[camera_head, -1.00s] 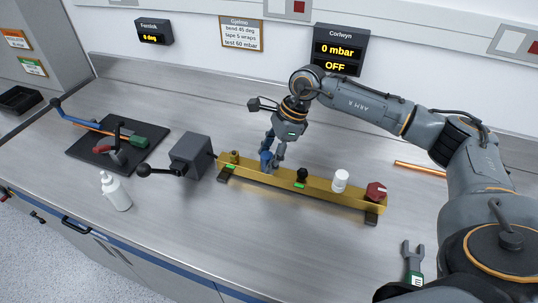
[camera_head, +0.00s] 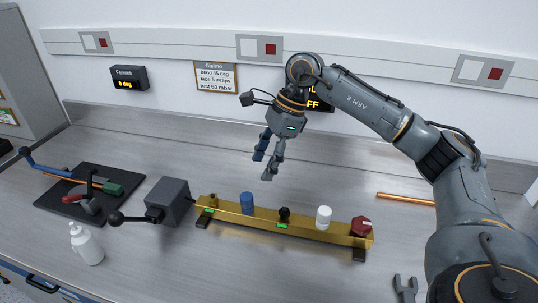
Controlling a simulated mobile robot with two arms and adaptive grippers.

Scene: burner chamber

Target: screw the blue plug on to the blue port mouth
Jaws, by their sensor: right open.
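The blue plug (camera_head: 247,203) stands upright on the brass bar (camera_head: 265,224), at its left part. The blue port mouth is hidden beneath the plug, and I cannot tell how tightly they are joined. My right gripper (camera_head: 264,168) is open and empty above and behind the bar, apart from the plug and slightly to its right. Its fingers point down. My left gripper is not in view.
The bar also carries a brass fitting (camera_head: 213,200), a black knob (camera_head: 284,214), a white cap (camera_head: 323,217) and a red knob (camera_head: 361,226). A grey box (camera_head: 168,199) stands at its left end.

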